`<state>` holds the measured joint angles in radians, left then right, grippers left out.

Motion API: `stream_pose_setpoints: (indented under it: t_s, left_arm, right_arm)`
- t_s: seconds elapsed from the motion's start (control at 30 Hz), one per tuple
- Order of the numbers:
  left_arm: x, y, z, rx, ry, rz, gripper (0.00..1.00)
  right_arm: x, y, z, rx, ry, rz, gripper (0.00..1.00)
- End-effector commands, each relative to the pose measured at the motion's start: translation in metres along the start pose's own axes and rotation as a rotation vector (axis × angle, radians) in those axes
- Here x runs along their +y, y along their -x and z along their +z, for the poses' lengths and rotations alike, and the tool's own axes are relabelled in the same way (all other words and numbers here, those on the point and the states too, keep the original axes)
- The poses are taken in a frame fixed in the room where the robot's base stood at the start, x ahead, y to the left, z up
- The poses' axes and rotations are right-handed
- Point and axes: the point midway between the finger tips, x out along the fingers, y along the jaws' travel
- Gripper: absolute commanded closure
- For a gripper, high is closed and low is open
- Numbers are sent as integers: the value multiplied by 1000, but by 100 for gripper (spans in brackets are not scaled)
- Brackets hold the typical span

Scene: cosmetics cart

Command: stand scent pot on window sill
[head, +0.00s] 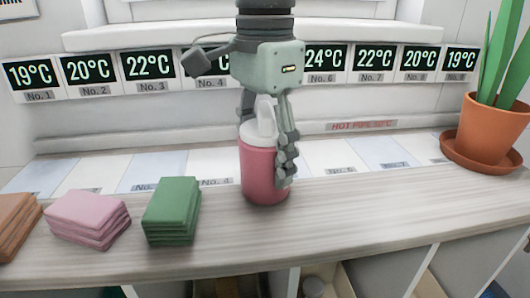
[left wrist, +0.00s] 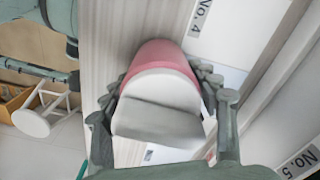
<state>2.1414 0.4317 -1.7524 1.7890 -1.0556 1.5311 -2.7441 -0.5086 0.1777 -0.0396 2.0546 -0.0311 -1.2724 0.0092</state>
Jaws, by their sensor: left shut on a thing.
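The scent pot is a pinkish-red cylinder (head: 260,178) with a white top. In the head view it is upright at the middle of the pale wooden ledge, by the border with the numbered strip. I cannot tell whether its base touches the wood. My left gripper (head: 268,158) comes down from above and is shut around the pot, its fingers partly hiding the right side and top. In the left wrist view the pot (left wrist: 165,58) sits between the fingers. The sill has a strip of pale white and blue numbered panels (head: 334,155). My right gripper is not in view.
Green (head: 172,208), pink (head: 88,215) and brown (head: 14,225) folded stacks lie to the left. A potted plant (head: 487,130) stands at the far right. A red "HOT PIPE" label (head: 362,126) and temperature displays (head: 150,67) line the back. The wood right of the pot is clear.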

Motion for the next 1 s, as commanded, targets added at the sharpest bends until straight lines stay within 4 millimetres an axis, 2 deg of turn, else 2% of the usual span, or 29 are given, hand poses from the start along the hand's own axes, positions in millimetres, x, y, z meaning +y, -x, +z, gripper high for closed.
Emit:
stream_pose_setpoints:
  t_s: [0.13, 0.17, 0.3, 0.6, 0.73, 0.87, 1.0]
  left_arm:
    - [0, -3, 0, 1, 0, 1, 89]
    - [0, -4, 0, 0, 0, 1, 38]
    - [0, -3, 0, 0, 0, 1, 21]
    - [0, -3, 0, 0, 0, 0, 19]
    - [0, 4, 0, 1, 1, 0, 19]
    - [0, 24, -1, 2, 1, 1, 19]
    - [0, 55, -1, 3, 1, 1, 19]
  right_arm:
    - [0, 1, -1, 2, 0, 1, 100]
    - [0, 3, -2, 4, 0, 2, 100]
    - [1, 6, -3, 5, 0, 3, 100]
    - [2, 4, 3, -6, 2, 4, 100]
    - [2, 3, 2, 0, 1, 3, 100]
    - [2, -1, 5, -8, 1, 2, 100]
    - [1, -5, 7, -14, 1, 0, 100]
